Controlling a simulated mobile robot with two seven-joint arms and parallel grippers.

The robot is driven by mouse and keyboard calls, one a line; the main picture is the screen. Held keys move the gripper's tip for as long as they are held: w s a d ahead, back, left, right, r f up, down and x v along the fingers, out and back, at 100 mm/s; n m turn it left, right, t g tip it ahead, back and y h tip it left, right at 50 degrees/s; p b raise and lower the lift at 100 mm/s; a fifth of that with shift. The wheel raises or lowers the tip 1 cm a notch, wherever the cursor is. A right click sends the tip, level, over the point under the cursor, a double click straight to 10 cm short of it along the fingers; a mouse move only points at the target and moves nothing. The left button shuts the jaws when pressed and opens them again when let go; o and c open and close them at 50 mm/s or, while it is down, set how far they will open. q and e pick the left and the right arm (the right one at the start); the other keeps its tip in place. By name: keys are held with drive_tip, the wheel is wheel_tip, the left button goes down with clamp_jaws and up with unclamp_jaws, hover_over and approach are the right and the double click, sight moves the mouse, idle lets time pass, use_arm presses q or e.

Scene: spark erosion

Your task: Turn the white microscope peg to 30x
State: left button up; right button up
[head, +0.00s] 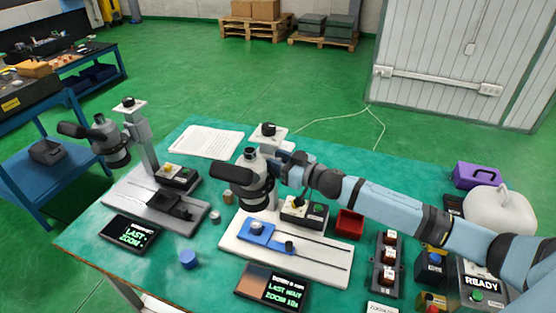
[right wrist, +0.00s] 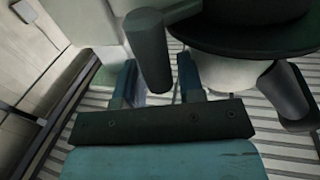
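The white microscope (head: 262,205) stands in the middle of the green table, with a dark head and eyepiece. Its small screen (head: 284,290) shows green text that seems to read ZOOM 10x. My right gripper (head: 282,168) is at the right side of this head. In the right wrist view its two blue-grey fingers (right wrist: 158,82) are apart. A dark rounded peg (right wrist: 149,52) reaches down near the gap between them; I cannot tell whether it touches a finger. A second dark knob (right wrist: 290,92) shows at right. My left gripper is not in view.
A grey microscope (head: 150,190) with its own screen (head: 132,233) stands at left. A blue cap (head: 188,259), red bin (head: 349,223) and dark rack (head: 386,262) are nearby. A purple case (head: 477,176) and READY box (head: 480,284) are at right. White paper (head: 208,141) lies behind.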

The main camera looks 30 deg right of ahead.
clamp_jaws()
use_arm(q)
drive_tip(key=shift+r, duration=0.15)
